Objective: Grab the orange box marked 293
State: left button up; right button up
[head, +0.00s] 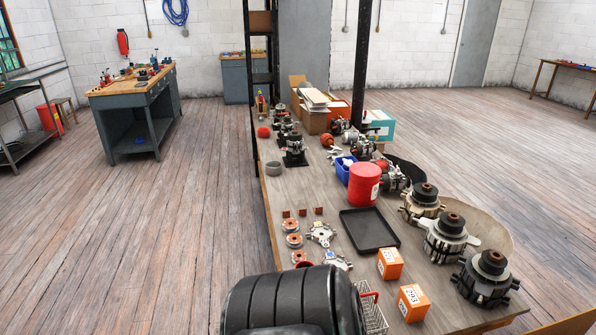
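The orange box marked 293 (412,302) stands on the near end of the long wooden table, with its white label facing me. A second, similar orange box (390,264) stands just behind it, a little to the left; I cannot read its label. The two boxes look separate, with a small gap of table between them. Neither my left gripper nor my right gripper shows in the head view.
A wire basket (375,316) sits left of the marked box, partly hidden by a large dark rounded shape. Several alternator parts (487,276) stand to the right. An empty black tray (368,230) and a red tub (364,184) lie beyond. Bare table shows right of the boxes.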

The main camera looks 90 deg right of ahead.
aim_at(412, 302)
jog(key=j+z, duration=0.1)
jog(key=z, duration=1.75)
jog(key=l+z, duration=0.15)
jog(key=z, duration=2.15)
jog(key=j+z, duration=0.1)
jog(key=z, duration=0.35)
jog(key=k+z, duration=0.1)
jog(key=z, duration=0.4)
